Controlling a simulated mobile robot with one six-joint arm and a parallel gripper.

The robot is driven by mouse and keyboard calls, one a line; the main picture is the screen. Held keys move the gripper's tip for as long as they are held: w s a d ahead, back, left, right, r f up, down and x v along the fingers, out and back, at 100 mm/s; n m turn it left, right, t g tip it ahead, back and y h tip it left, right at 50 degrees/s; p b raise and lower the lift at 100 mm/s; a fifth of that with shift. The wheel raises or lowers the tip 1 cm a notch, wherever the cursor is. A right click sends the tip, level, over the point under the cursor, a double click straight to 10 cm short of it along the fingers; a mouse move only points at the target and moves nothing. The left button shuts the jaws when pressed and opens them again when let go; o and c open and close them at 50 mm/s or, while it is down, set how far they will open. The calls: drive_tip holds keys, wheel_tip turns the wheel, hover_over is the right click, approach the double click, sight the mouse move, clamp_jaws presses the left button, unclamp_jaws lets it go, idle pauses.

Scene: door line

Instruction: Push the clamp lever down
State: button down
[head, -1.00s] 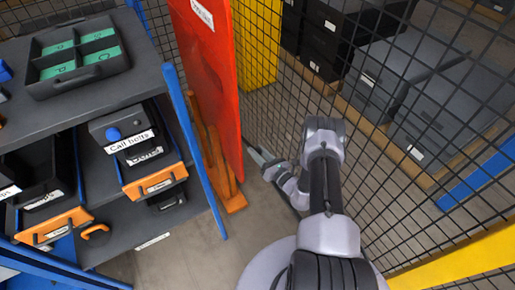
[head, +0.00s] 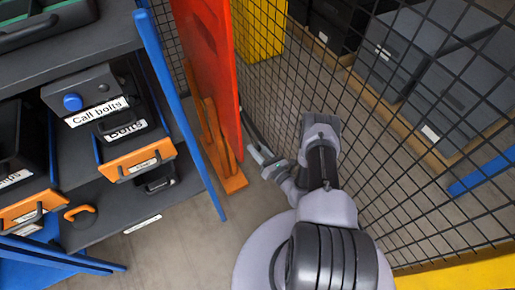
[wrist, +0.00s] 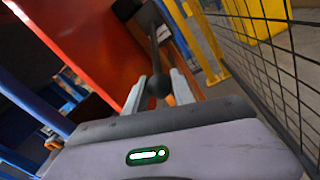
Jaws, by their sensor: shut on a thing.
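The clamp lever (wrist: 152,48) is a dark rod with a round black knob (wrist: 159,85) in the wrist view. It runs up from the knob to a dark block (wrist: 148,16) beside the red panel. My gripper (wrist: 158,88) is shut on the lever at its knob, with one pale finger on each side. In the head view my gripper (head: 264,157) is low beside the right edge of the red panel (head: 209,75). The lever is too small to make out clearly there.
Wire mesh fencing (head: 375,130) stands close to the right of my arm. A shelf unit with orange-fronted bins (head: 137,165) and a call box with a blue button (head: 72,102) stands at left. An orange foot (head: 233,184) supports the panel. Some floor (head: 180,245) is clear.

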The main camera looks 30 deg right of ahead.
drive_tip(key=shift+f, duration=0.3)
drive_tip(key=c, duration=1.1)
unclamp_jaws()
drive_tip(key=shift+w, duration=0.15)
drive_tip(key=shift+o, duration=0.2)
